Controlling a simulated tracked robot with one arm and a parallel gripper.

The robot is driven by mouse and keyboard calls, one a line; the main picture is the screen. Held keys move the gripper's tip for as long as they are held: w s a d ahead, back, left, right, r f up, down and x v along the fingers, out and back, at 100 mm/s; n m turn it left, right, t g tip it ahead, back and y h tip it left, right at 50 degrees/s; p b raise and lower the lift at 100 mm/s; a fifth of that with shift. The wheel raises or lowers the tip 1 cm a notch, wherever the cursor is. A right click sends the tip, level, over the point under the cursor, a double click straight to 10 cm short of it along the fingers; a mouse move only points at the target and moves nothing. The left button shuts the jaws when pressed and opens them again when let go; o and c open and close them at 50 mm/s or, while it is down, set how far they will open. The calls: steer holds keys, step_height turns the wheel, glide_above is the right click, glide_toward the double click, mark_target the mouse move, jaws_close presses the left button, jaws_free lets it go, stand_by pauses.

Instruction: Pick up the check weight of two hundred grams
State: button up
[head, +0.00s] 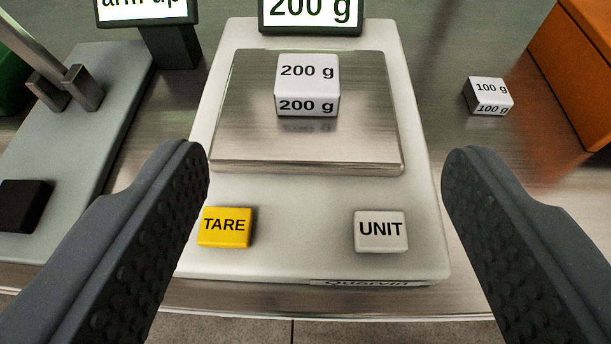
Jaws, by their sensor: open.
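The check weight of two hundred grams (307,86) is a white block marked "200 g" on its top and front. It sits upright on the steel pan (300,150) of the scale (300,260), toward the pan's back. The scale's display (311,14) reads "200 g". My gripper (326,165) is open and empty. Its two dark, studded fingers stand left and right of the scale's front in the picture, with the weight beyond and between their tips. No finger touches the weight.
A white block marked "100 g" (488,96) lies on the steel table to the right, near an orange box (575,70). A yellow TARE button (225,227) and a UNIT button (381,231) are on the scale's front. A grey device (75,150) with a screen (146,10) stands left.

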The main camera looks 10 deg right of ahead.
steer(key=f, duration=0.2)
steer(key=b, duration=0.1)
glide_toward(308, 81)
steer(key=x, duration=0.4)
steer(key=shift+d, duration=0.3)
steer(key=shift+a+b+x, duration=0.15)
steer(key=shift+b+x, duration=0.3)
steer(key=shift+x, duration=0.85)
steer(key=shift+a+b+x, duration=0.1)
steer(key=shift+b+x, duration=0.3)
steer(key=shift+x, duration=0.9)
steer(key=c, duration=1.3)
